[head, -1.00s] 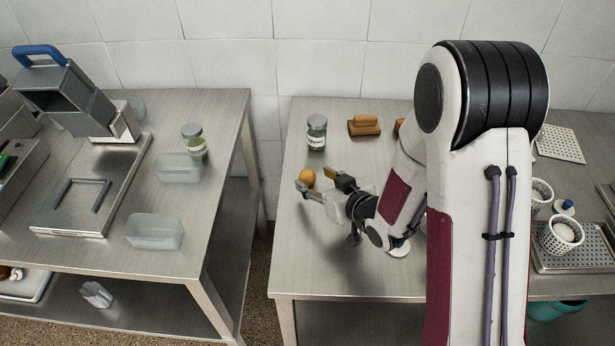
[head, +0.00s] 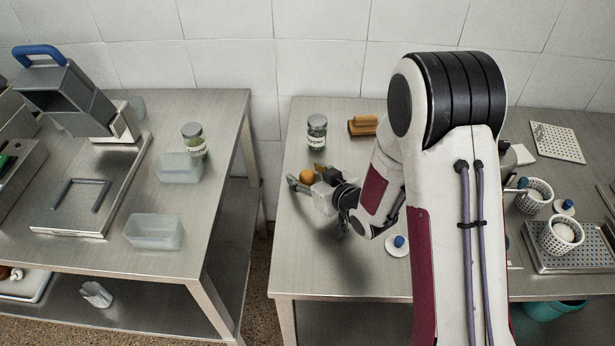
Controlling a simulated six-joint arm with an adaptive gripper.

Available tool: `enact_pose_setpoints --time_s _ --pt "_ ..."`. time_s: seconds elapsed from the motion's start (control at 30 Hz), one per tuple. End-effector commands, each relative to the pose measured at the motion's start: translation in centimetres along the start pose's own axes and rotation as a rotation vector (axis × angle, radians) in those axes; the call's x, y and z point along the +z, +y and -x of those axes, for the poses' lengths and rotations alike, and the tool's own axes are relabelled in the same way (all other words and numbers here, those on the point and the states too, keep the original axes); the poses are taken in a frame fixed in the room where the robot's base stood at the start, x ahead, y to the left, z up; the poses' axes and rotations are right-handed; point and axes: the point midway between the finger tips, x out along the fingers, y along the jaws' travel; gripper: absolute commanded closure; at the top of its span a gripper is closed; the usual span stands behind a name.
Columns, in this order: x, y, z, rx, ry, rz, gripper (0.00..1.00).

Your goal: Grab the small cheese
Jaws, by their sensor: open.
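A small round orange-yellow piece (head: 307,176), which may be the small cheese, sits on the right-hand steel table near its left edge. My gripper (head: 305,180) is open and low over the table at this piece. One finger is on its left and the other on its right; I cannot tell whether either touches it. White round contents, possibly cheese, show in a perforated white basket (head: 562,246) at the right. A second perforated basket (head: 539,189) stands behind it.
A lidded jar (head: 317,133) and a brown block (head: 362,127) stand behind my gripper. A white lid with a blue knob (head: 397,246) lies in front. Clear tubs (head: 154,232) and a press (head: 66,95) are on the left table, across a gap.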

Motion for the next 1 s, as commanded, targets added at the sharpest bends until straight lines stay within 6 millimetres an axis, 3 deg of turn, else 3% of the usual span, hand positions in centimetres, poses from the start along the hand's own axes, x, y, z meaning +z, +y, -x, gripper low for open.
enact_pose_setpoints --time_s 0.13,0.27,0.3,0.77,1.0 --pt "0.0 0.0 0.0 0.0 0.0 0.0 0.54" --pt "0.0 0.0 0.0 0.0 0.0 0.0 0.87" --pt "0.0 0.0 0.0 0.0 0.0 0.0 0.9" --pt "-0.2 0.0 0.1 0.0 0.001 0.0 0.9" --pt "-1.2 0.0 0.5 0.0 0.003 0.0 0.9"
